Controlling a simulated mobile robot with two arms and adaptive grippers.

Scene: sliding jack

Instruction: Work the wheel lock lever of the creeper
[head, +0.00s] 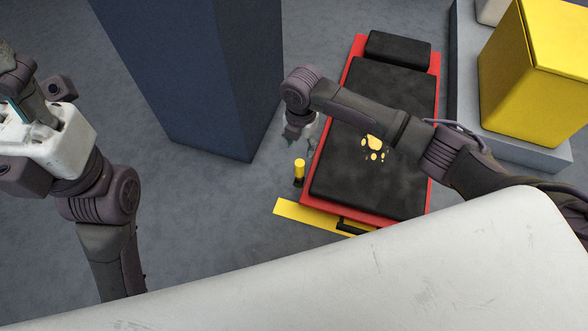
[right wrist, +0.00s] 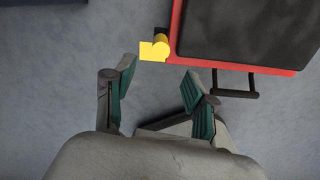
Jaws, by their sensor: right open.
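The creeper (head: 353,170) has a red frame, black padding and a black headrest, and lies on the floor in the head view. The yellow wheel lock lever (head: 299,169) stands up beside its left edge, near the front corner. In the right wrist view the lever (right wrist: 160,43) shows at the creeper's corner (right wrist: 238,66), beyond the fingertips. My right gripper (head: 310,145) hangs beside the creeper's left edge, partly hidden by my wrist. Its fingers (right wrist: 158,76) are apart and empty. My left gripper (head: 18,105) is at the left picture edge, partly cut off, its jaws unclear.
A yellow strip (head: 310,217) and a black handle (head: 352,228) are at the creeper's front end. A dark blue block (head: 205,80) stands to the left. A yellow box (head: 530,85) stands on a grey base at the right. Open floor lies left of the creeper.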

